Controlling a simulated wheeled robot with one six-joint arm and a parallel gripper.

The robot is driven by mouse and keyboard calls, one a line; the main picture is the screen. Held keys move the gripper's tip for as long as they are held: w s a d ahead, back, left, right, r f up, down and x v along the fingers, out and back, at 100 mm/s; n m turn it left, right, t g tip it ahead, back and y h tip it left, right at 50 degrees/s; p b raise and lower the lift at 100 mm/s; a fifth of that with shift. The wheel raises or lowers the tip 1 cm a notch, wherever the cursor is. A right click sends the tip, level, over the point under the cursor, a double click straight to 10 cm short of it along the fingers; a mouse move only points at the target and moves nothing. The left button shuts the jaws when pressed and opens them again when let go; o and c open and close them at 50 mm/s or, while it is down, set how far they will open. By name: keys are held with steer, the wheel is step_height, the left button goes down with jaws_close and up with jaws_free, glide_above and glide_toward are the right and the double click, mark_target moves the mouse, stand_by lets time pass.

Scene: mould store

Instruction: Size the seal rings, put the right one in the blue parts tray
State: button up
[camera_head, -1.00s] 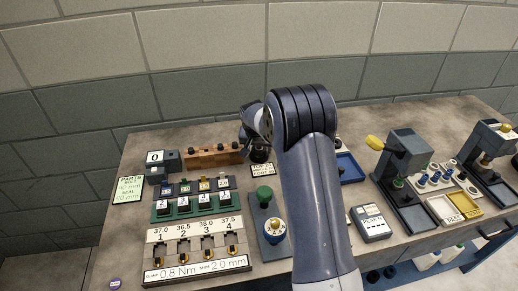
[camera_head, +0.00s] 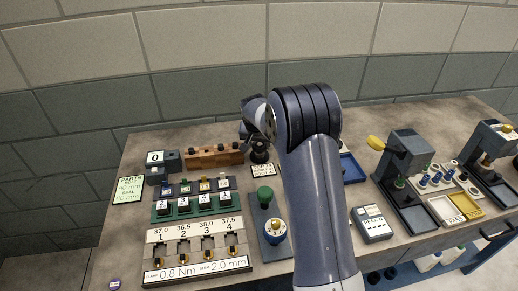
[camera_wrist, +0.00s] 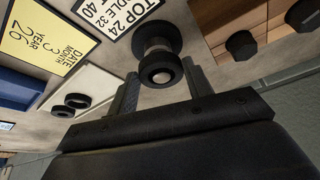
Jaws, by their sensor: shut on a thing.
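My gripper (camera_wrist: 160,78) has its fingers on both sides of a dark piece (camera_wrist: 162,68) with a ring-like black end and a pale metal neck. The piece lines up with a round black base (camera_wrist: 157,36); I cannot tell whether it is clear of it. In the head view my arm hides most of the gripper, and the black base (camera_head: 260,157) shows below it. Two black rings (camera_wrist: 76,100) lie on a pale surface at left in the wrist view; I cannot tell their sizes. The blue parts tray (camera_head: 351,168) is partly behind my arm.
A wooden block (camera_head: 213,158) with black knobs stands left of the gripper. A small sign (camera_head: 262,170) lies by the base. A green-capped device (camera_head: 265,195) and a numbered panel (camera_head: 197,250) are nearer. Presses (camera_head: 404,165) and small trays stand right.

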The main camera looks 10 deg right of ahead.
step_height(320, 180, up, 16)
steer(key=p, duration=0.5)
steer(key=shift+f, duration=0.2)
stand_by(0.4)
